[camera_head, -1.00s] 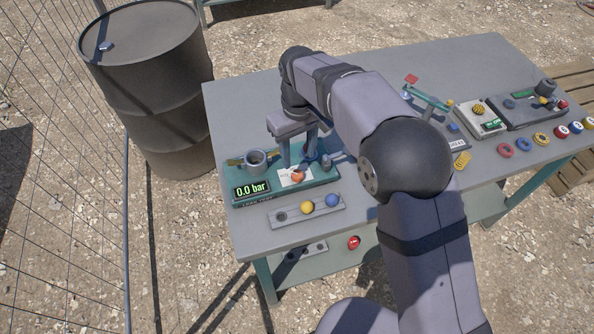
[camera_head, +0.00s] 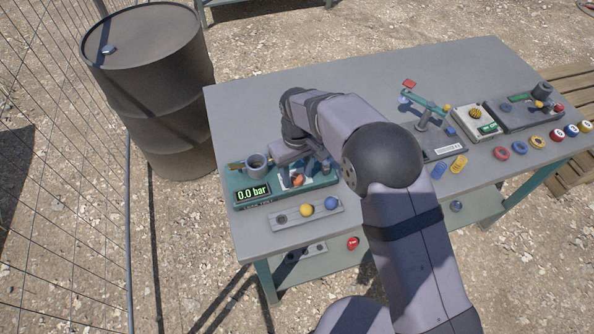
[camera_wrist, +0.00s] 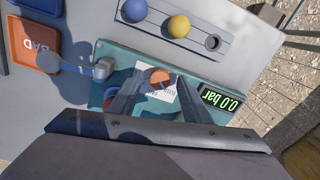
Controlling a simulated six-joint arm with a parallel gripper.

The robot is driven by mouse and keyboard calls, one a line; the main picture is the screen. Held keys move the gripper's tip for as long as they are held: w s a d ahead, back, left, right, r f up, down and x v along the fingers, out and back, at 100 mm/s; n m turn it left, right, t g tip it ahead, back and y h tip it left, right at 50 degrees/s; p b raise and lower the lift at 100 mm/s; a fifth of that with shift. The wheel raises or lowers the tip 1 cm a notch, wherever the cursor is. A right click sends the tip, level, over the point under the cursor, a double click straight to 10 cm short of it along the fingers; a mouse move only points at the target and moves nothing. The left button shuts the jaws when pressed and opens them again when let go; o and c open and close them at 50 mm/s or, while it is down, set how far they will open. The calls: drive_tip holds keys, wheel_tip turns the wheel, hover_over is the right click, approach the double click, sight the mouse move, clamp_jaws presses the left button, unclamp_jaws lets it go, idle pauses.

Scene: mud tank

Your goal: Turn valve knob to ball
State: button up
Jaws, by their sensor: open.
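The valve knob, an orange-red round knob (camera_head: 297,181), sits on a white label on the teal leak-test panel (camera_head: 238,203). In the wrist view the orange knob (camera_wrist: 160,76) shows on the white label, between the tips of my two dark fingers. My gripper (camera_wrist: 157,88) is open and points down at the panel; it shows only partly in the head view (camera_head: 300,169), where the wrist hides part of the panel. I cannot tell whether the fingers touch the knob. The lettering on the label is too small to read.
The panel display (camera_head: 253,193) reads 0.0 bar. A grey rack (camera_head: 275,216) in front holds a yellow ball (camera_head: 306,210) and a blue ball (camera_head: 331,203). A grey cup (camera_head: 257,163) stands at the panel's left. An orange BAD tray (camera_wrist: 38,42) shows in the wrist view.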

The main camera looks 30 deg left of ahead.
drive_tip(key=shift+c, duration=0.6)
drive_tip(key=c, duration=0.9)
drive_tip(key=shift+m, duration=0.3)
drive_tip(key=m, duration=0.4)
drive_tip(key=shift+b, duration=0.4)
drive_tip(key=m, duration=0.5)
drive_tip(key=shift+w, duration=0.1)
drive_tip(key=o, duration=1)
